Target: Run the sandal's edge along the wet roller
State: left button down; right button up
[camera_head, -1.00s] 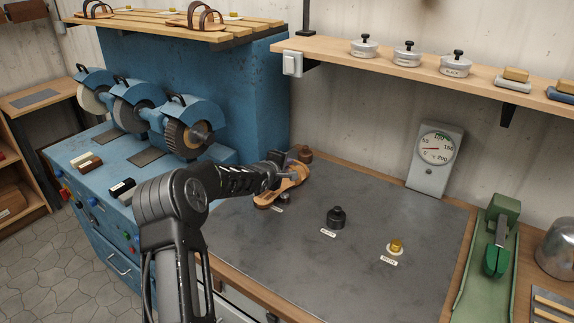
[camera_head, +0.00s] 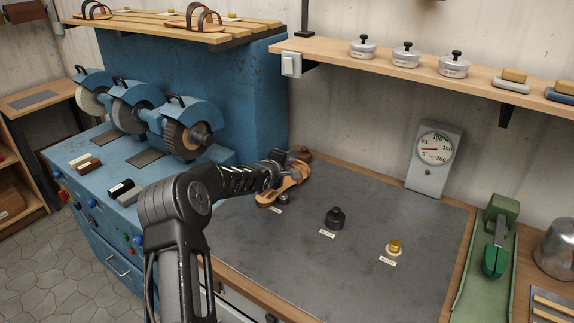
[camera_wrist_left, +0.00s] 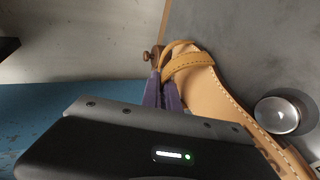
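A tan leather sandal (camera_head: 295,187) with a strap is held over the back left of the grey work mat. My left gripper (camera_head: 284,170) is shut on it. In the left wrist view the purple fingers (camera_wrist_left: 162,92) meet the sandal (camera_wrist_left: 208,93) at its side, beside the strap. A small round metal-topped piece (camera_head: 284,199) stands close beside the sandal; it also shows in the left wrist view (camera_wrist_left: 277,115). I cannot tell whether they touch. A brown rounded piece (camera_head: 303,153) is partly hidden behind the gripper. I cannot tell which piece is the wet roller.
On the mat (camera_head: 300,245) stand a black roller-like piece (camera_head: 335,218) and a yellow piece (camera_head: 394,248), each with a label. A dial gauge (camera_head: 434,160) and a green tool (camera_head: 494,240) are to the right. Blue grinding machines (camera_head: 140,110) stand left.

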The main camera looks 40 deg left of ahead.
pick_arm(q)
jog(key=shift+w+r, duration=0.1)
jog(key=shift+w, duration=0.25)
dwell(0.3)
jog(key=shift+w, duration=0.8)
jog(key=shift+w, duration=0.75)
jog(key=shift+d, duration=0.1)
dwell(1.0)
jog(key=shift+w, duration=0.15)
jog(key=shift+w+d+b, duration=0.15)
jog(key=shift+w+b, duration=0.3)
jog(key=shift+w, duration=0.25)
